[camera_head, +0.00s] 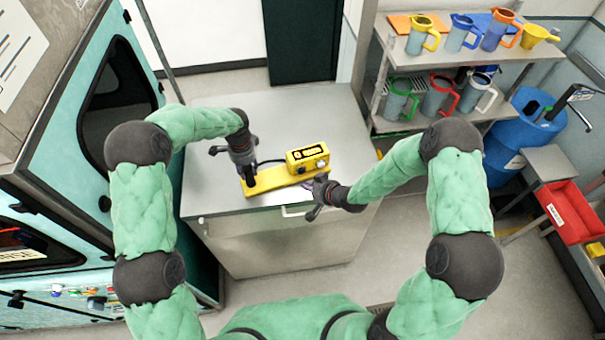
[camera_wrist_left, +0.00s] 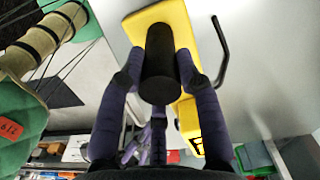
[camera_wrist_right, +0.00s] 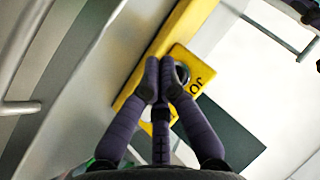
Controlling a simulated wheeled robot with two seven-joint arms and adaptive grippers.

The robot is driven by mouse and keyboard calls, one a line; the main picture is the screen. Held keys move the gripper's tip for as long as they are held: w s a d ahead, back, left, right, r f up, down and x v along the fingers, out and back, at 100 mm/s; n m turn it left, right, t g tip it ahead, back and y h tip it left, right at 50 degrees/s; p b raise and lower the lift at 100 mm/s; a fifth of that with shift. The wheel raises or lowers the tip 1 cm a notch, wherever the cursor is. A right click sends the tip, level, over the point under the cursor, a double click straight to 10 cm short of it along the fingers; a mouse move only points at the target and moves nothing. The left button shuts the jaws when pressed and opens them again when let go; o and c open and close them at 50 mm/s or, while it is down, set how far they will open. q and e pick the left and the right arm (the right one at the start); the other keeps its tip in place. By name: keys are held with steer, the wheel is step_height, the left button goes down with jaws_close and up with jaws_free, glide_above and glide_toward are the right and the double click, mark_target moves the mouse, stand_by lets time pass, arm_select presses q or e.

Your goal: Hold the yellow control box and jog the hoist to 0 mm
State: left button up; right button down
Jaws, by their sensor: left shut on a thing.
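The yellow control box (camera_head: 308,153) sits on a yellow base bar on the grey cabinet. A dark display window and round controls show on it. A black upright grip (camera_wrist_left: 160,62) rises from the bar's left end. My left gripper (camera_head: 248,170) is shut on this black grip, with one finger on each side. My right gripper (camera_head: 320,188) is at the box's front right. In the right wrist view its fingertips (camera_wrist_right: 161,85) are together beside a dark round control (camera_wrist_right: 182,73) with part of a "JO" label; whether they touch it I cannot tell. The hoist's reading is not legible.
The grey cabinet top (camera_head: 325,105) is clear behind the box. A shelf (camera_head: 470,58) with several coloured jugs stands at the right, near a blue drum (camera_head: 525,125) and a red bin (camera_head: 572,212). A teal machine (camera_head: 75,110) stands at the left.

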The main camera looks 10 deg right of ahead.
steer(key=shift+s+d, duration=0.15)
steer(key=shift+s, duration=0.6)
steer(key=shift+s+d, duration=0.1)
steer(key=shift+s, duration=0.6)
arm_select(q)
steer(key=o, duration=1.1)
steer(key=shift+o, duration=0.2)
steer(key=shift+r, duration=0.15)
arm_select(e)
steer(key=shift+r, duration=0.1)
arm_select(q)
steer(key=shift+r+p, duration=2.3)
steer(key=shift+r, duration=2.1)
arm_select(e)
step_height(320, 180, up, 4)
steer(key=shift+r, duration=0.2)
